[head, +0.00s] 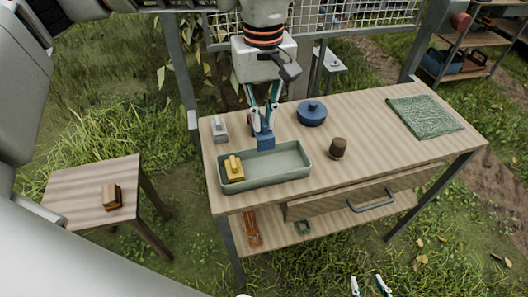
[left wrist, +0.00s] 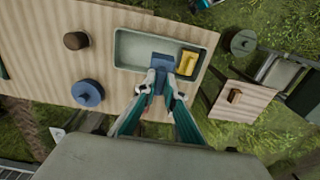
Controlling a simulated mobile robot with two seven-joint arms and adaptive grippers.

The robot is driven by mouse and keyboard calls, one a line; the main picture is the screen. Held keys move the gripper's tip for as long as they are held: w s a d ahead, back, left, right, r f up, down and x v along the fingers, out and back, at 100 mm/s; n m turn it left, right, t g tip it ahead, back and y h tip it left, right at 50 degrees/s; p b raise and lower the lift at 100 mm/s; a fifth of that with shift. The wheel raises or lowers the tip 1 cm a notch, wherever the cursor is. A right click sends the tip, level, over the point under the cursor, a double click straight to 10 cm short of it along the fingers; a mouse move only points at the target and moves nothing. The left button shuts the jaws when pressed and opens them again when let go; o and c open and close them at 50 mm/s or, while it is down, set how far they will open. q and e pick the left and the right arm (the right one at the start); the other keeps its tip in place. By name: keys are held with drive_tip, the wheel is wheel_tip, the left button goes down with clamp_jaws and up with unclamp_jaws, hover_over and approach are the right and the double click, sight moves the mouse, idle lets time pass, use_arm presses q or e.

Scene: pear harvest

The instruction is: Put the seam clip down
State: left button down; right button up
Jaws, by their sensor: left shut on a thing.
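My left gripper (head: 263,118) is shut on a blue clip-like block, which I take as the seam clip (head: 265,142). It holds the block at the back rim of the grey-green tray (head: 290,181). In the left wrist view the gripper (left wrist: 161,88) points down with the blue block (left wrist: 164,61) between its fingertips, overlapping the tray's edge and inside. I cannot tell whether the block touches the tray. A yellow clip (head: 234,168) sits in the tray's left end. My right gripper (head: 369,287) is open and empty, low at the bottom edge of the head view.
A small side table (head: 75,190) holds a brown block (head: 111,197). The bench's right front is clear.

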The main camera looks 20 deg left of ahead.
use_arm(q)
wheel_tip(320, 180, down, 11)
drive_tip(key=shift+f, duration=0.1)
use_arm(e)
drive_tip(key=shift+w+r, duration=0.2)
drive_tip(key=shift+w, duration=0.15)
drive_tip(key=shift+f, duration=0.1)
use_arm(q)
drive_tip(key=c, duration=2.1)
unclamp_jaws()
